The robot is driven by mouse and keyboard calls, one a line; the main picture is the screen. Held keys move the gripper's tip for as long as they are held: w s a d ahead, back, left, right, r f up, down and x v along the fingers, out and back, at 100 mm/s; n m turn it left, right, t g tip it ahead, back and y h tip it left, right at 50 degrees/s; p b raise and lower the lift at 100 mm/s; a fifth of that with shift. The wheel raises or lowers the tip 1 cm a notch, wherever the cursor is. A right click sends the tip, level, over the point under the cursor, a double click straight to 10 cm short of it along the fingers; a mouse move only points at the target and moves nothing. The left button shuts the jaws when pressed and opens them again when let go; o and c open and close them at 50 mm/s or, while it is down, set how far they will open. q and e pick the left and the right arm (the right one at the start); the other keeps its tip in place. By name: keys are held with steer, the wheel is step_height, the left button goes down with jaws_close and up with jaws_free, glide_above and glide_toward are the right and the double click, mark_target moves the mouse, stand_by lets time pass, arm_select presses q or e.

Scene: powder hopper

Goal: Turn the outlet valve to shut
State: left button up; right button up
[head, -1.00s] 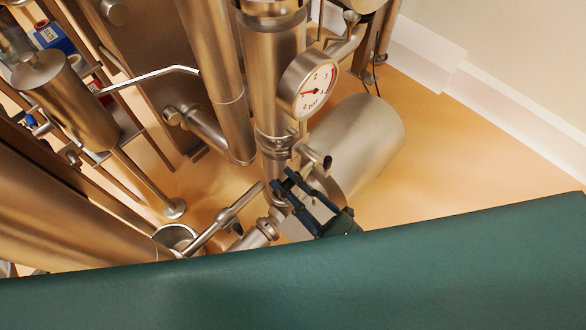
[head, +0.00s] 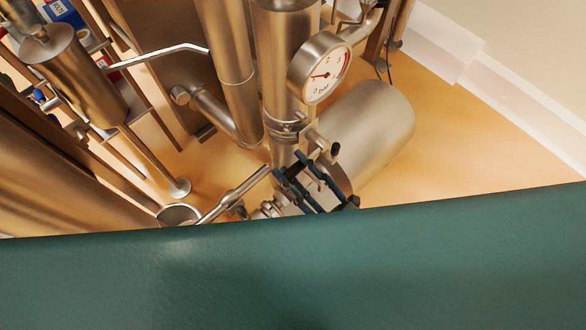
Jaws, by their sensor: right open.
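A metal pipe bar (head: 234,194) that looks like a lever slants up to the right at lower centre. A short metal stub with a dark end (head: 322,141) sticks out to the right of the vertical pipe, below the gauge. I cannot tell for sure which of these is the outlet valve's handle. My right gripper (head: 293,165) has two dark blue fingers, open and apart, pointing up and left. In the picture they lie just below the stub and right of the bar's upper end. I see nothing between them, and contact cannot be told. My left gripper is not in view.
A pressure gauge (head: 320,74) sits on the vertical pipe (head: 284,60). A wide metal cylinder (head: 366,135) lies right of my gripper. A metal vessel (head: 72,72) stands at left. A green surface (head: 300,265) hides the lower part. Tan floor at right is clear.

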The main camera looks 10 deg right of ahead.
steer(key=v, duration=1.2)
stand_by(0.4)
